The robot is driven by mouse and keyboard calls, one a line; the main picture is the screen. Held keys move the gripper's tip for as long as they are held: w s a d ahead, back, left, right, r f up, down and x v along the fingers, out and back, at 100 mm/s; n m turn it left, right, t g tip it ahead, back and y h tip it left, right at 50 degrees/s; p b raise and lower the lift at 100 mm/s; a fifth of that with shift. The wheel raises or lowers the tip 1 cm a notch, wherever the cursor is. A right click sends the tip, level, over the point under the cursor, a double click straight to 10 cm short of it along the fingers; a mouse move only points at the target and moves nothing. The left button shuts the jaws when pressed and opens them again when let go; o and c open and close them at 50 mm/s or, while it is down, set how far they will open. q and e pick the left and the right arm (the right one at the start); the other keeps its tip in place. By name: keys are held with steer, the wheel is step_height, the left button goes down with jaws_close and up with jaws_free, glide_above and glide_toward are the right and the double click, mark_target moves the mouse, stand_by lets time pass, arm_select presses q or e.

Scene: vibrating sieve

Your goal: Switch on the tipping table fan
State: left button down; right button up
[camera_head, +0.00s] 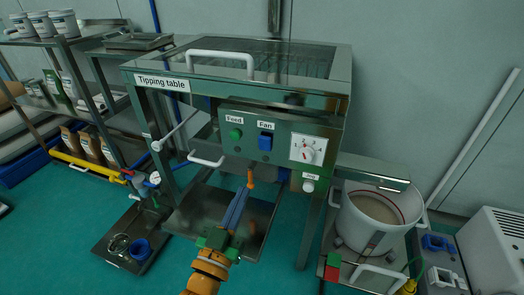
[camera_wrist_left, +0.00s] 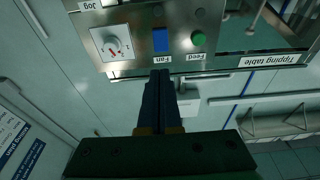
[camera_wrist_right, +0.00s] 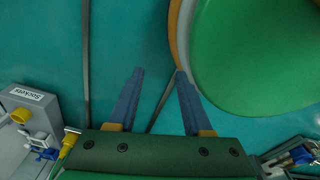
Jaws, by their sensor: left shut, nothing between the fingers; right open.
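The tipping table (camera_head: 240,88) is a metal cabinet with a glass top and a front control panel (camera_head: 275,122). The Fan switch (camera_head: 266,142) is a blue rectangle under its label, right of the green Feed button (camera_head: 236,134). My left gripper (camera_head: 243,192) is shut and empty, below and in front of the panel. In the left wrist view the Fan switch (camera_wrist_left: 160,40) lies just beyond the shut fingertips (camera_wrist_left: 160,72); any contact cannot be told. My right gripper (camera_wrist_right: 158,72) is open and empty in its wrist view, away from the panel.
A numbered dial (camera_head: 308,150) and a white Jog button (camera_head: 308,186) sit right of the switch. A white handle (camera_head: 206,160) juts out at the left. A bucket (camera_head: 365,228) stands at the right. A large green disc (camera_wrist_right: 265,55) is close to my right gripper.

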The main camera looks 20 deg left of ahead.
mark_target(265, 142)
arm_select(q)
steer(key=b+x, duration=0.1)
steer(key=x, duration=1.2)
steer(key=shift+w, duration=0.3)
arm_select(e)
steer(key=shift+w+d+f, duration=0.2)
steer(key=shift+w+f, duration=0.2)
steer(key=shift+w, duration=0.35)
steer(key=shift+s, duration=0.1)
